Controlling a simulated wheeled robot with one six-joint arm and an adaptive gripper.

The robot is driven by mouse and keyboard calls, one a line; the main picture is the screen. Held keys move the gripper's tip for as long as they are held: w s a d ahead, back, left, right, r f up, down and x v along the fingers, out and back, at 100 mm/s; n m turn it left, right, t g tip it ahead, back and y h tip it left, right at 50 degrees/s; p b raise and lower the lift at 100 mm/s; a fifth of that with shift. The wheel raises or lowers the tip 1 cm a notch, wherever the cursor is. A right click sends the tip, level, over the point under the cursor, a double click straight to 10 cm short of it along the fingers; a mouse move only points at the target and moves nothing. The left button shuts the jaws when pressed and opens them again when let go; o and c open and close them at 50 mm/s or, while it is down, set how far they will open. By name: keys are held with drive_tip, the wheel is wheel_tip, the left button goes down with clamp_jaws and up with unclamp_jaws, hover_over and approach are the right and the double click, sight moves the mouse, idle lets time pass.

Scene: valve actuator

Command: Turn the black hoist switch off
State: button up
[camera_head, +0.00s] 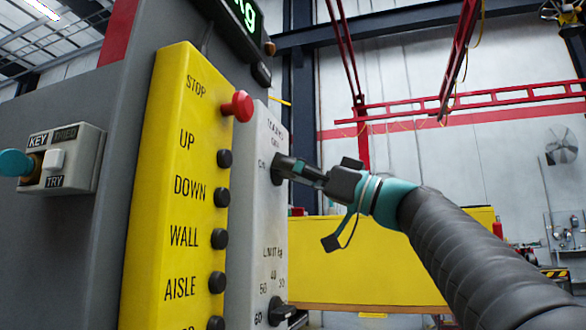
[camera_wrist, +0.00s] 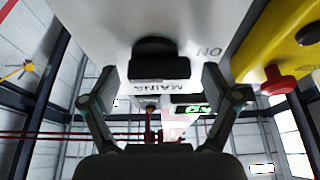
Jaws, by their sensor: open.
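A black switch knob (camera_wrist: 153,58) sits on a light grey panel (camera_head: 250,215), with the word ON beside it and a plate reading MAINS by it in the wrist view. In the head view the knob (camera_head: 277,168) is partly hidden by my gripper (camera_head: 292,168), which reaches in from the right. In the wrist view my gripper (camera_wrist: 160,76) is open, with one finger on each side of the knob and gaps between. Whether a fingertip touches the panel I cannot tell.
A yellow panel (camera_head: 165,210) with a red STOP button (camera_head: 238,106) and several black buttons stands left of the switch. Another black knob (camera_head: 280,312), marked LIMIT kg, is below it. A KEY/TRY box (camera_head: 62,158) is farther left. A digital display (camera_head: 238,22) is above.

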drive_tip(key=c, duration=1.1)
drive_tip(key=shift+c, duration=0.2)
drive_tip(key=shift+m, duration=0.3)
drive_tip(key=shift+w+d+r+m+t+h+p, duration=0.1)
drive_tip(key=shift+m+t+h+p, duration=0.85)
drive_tip(key=shift+m, duration=2.65)
drive_tip(key=shift+w+a+m+t+h+p, duration=0.1)
drive_tip(key=shift+m+t+h+p, duration=0.35)
drive_tip(key=shift+m+h+p, duration=2.05)
drive_tip(key=shift+w+d+r+m+t+h+b, duration=0.1)
drive_tip(key=shift+m+t+h+b, duration=0.5)
drive_tip(key=shift+m, duration=4.1)
drive_tip(key=shift+f, duration=0.1)
